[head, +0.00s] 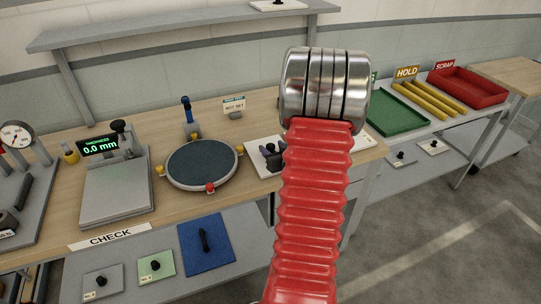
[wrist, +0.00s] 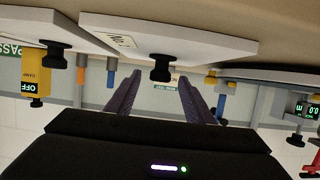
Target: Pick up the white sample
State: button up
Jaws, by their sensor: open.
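In the wrist view, which looks upside down, a white plate (wrist: 185,32) with a label and a black knob (wrist: 160,68) is in the middle. My gripper (wrist: 157,84) is open, with its two dark fingers on either side of the knob's line. I cannot tell whether the knob is between the fingertips or beyond them. A second pale plate (wrist: 70,22) with a black knob (wrist: 54,55) is to the left. In the head view, a white plate (head: 257,144) with dark parts on it lies right of the round turntable, partly hidden by my arm; my gripper is not clearly visible there.
On the bench (head: 140,210) stand a thickness gauge (head: 115,190) reading 0.0 mm and a round turntable (head: 202,164). A green tray (head: 398,113), yellow bars (head: 425,98) and a red tray (head: 467,88) are right. Several knobbed plates lie on lower shelves, including a blue one (head: 206,245).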

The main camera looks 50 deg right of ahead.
jog(key=shift+x, duration=1.3)
jog(key=shift+c, duration=0.3)
grip_shut()
